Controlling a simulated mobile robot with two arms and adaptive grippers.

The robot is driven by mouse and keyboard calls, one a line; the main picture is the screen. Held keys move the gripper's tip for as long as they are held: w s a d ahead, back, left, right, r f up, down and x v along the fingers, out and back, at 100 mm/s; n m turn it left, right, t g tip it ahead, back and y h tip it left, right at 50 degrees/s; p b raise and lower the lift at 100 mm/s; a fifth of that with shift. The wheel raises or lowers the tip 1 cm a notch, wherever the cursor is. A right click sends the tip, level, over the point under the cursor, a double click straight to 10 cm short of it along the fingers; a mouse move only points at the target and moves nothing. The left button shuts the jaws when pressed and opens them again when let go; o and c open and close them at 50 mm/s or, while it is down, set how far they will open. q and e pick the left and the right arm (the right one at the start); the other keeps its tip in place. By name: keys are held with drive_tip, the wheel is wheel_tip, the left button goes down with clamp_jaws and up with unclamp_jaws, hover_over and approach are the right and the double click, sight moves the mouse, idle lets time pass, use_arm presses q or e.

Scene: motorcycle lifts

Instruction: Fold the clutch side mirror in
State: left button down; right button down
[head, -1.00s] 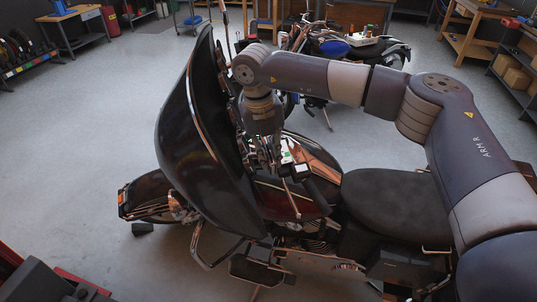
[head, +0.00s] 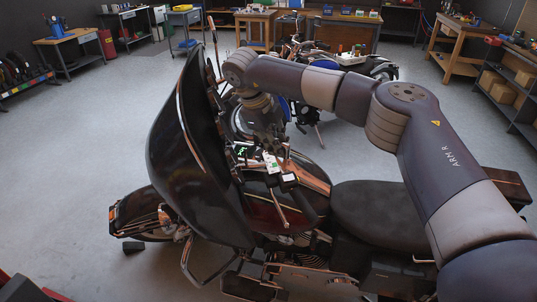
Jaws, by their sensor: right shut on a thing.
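The motorcycle fills the middle, its dark fairing (head: 185,160) to the left and its black seat (head: 375,212) to the right. My right arm reaches in from the right above the seat. A small white and green part (head: 271,163) shows just below the fingers. My left gripper is not in view.
The fairing's tall edge stands close to the left of my right wrist. A second motorcycle (head: 340,58) stands behind my right arm. Workbenches (head: 72,40) and a shelf (head: 510,85) line the back and right. The floor (head: 90,130) at left is clear.

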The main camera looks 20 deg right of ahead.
drive_tip(key=shift+w+d+r+n, duration=0.25)
drive_tip(key=shift+d+n, duration=0.05)
drive_tip(key=shift+n, duration=0.1)
drive_tip(key=shift+w+d, duration=0.15)
drive_tip(key=shift+w, duration=0.05)
drive_tip(key=shift+w+d+r+n, duration=0.25)
drive_tip(key=shift+w+d+n, duration=0.15)
drive_tip(key=shift+n, duration=0.4)
drive_tip(key=shift+t, duration=0.3)
drive_tip(key=c, duration=1.6)
unclamp_jaws()
drive_tip(key=shift+a, duration=0.1)
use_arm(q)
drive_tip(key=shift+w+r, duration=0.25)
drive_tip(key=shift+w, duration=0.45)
use_arm(e)
drive_tip(key=shift+o, duration=0.2)
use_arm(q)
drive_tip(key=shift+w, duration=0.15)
use_arm(e)
drive_tip(key=v, duration=1.2)
drive_tip(key=shift+a, duration=0.25)
